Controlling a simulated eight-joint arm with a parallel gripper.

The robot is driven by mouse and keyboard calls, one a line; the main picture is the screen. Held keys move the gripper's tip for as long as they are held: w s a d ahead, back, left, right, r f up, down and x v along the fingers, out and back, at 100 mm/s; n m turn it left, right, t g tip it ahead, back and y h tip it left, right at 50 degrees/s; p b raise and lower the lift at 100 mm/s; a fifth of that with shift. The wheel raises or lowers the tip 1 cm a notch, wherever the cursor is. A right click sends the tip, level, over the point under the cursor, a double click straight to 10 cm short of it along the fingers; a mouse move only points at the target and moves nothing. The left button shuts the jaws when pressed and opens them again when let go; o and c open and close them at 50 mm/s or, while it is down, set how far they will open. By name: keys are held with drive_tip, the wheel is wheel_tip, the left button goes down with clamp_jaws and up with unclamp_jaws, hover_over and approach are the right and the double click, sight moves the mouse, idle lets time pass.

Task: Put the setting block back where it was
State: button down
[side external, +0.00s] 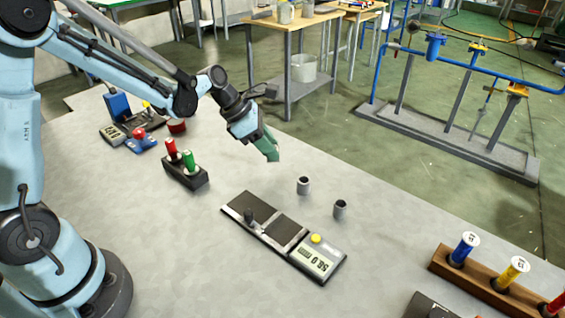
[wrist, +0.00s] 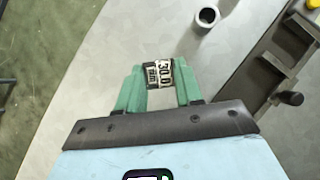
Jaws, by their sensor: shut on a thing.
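The setting block (wrist: 159,73) is a small black-and-white block marked "30.0 mm". It sits between the green fingertips of my gripper (wrist: 158,82) in the wrist view, and the gripper is shut on it. In the side view my gripper (side external: 270,153) is above the far part of the table, beyond the measuring device, fingers pointing down. The block cannot be made out there. The measuring device (side external: 283,233) is a long dark plate with a lever and a digital display (side external: 318,260) with a yellow button. It also shows in the wrist view (wrist: 285,55).
Two small grey hollow cylinders (side external: 303,185) (side external: 340,209) stand beside the device; one shows in the wrist view (wrist: 207,16). A dark holder (side external: 185,172) has red and green handles. The table's far edge is close to my gripper.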

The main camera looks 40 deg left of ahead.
drive_tip(key=shift+w+a+f, duration=0.1)
drive_tip(key=shift+a+f, duration=0.1)
drive_tip(key=shift+f, duration=1.9)
drive_tip(key=shift+f, duration=0.1)
drive_tip(key=c, duration=0.7)
unclamp_jaws()
drive_tip(key=shift+c, duration=0.2)
drive_tip(key=v, duration=1.1)
drive_tip(key=s+d+r+m+t+y, duration=0.1)
drive_tip(key=s+m, duration=0.5)
drive_tip(key=m, duration=0.7)
drive_tip(key=s+d+r+m+t+y, duration=0.1)
drive_tip(key=s+m, duration=0.5)
drive_tip(key=m, duration=0.8)
drive_tip(key=d+r+y, duration=0.1)
drive_tip(key=y, duration=0.1)
drive_tip(key=shift+r+t+y, duration=0.3)
